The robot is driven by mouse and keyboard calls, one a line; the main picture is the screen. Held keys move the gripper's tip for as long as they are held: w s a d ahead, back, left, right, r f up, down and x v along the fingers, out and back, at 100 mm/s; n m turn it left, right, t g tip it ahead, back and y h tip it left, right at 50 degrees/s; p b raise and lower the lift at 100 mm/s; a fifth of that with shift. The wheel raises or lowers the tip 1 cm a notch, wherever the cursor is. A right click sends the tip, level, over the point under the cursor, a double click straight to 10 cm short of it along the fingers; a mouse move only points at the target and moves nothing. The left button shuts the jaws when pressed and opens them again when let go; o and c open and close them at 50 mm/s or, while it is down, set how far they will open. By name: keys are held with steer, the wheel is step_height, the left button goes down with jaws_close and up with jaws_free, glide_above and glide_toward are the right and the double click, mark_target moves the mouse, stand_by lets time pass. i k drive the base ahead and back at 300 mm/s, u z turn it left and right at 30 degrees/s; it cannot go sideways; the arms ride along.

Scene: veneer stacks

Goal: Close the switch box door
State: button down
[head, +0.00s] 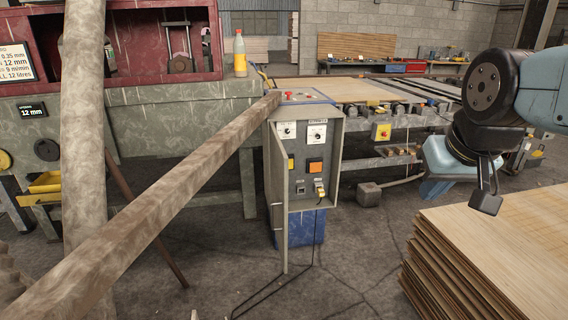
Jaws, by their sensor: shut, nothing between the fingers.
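The switch box (329,160) is a grey cabinet in the middle of the head view, with dials, orange buttons and sockets showing inside. Its door (277,190) stands open on the left side of the box, swung out toward me and seen almost edge-on. A dark handle shows on the door's lower half. My gripper (487,196) is at the right, well away from the box and door, above the near veneer stack. Its dark fingers are shut, with nothing held.
A rough timber beam (150,213) runs from the lower left to the box's top left. An upright post (82,150) stands at left. The veneer stack (500,245) fills the lower right. A conveyor (400,122) lies behind. The floor before the box looks clear, except a thin cable.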

mark_target(279, 158)
steer(key=z, duration=0.1)
steer(key=i, duration=1)
steer(key=u, duration=0.1)
